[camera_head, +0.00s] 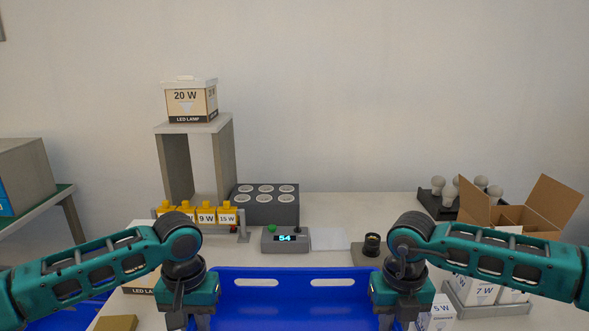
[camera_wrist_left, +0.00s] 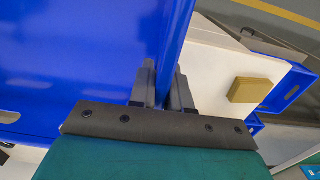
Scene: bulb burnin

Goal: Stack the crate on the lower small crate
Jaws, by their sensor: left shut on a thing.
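A blue crate (camera_head: 285,283) with two slots in its far wall is at the bottom centre of the head view, between my grippers. My left gripper (camera_head: 201,322) is shut on its left wall; the left wrist view shows the fingers (camera_wrist_left: 162,88) on both sides of the blue wall (camera_wrist_left: 174,45). My right gripper (camera_head: 402,322) is at the crate's right wall; its fingertips are too hidden to tell their state. Another blue crate (camera_wrist_left: 292,88) shows low beyond the table edge in the left wrist view, and blue (camera_head: 70,316) shows behind my left arm. I cannot tell which is the lower small crate.
A tan block (camera_wrist_left: 249,90) lies on the white table near its edge. Behind the crate are a control box (camera_head: 285,243), a grey socket block (camera_head: 266,207) and a stand with a 20 W box (camera_head: 190,102). An open carton (camera_head: 520,210) and small boxes (camera_head: 440,316) are at right.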

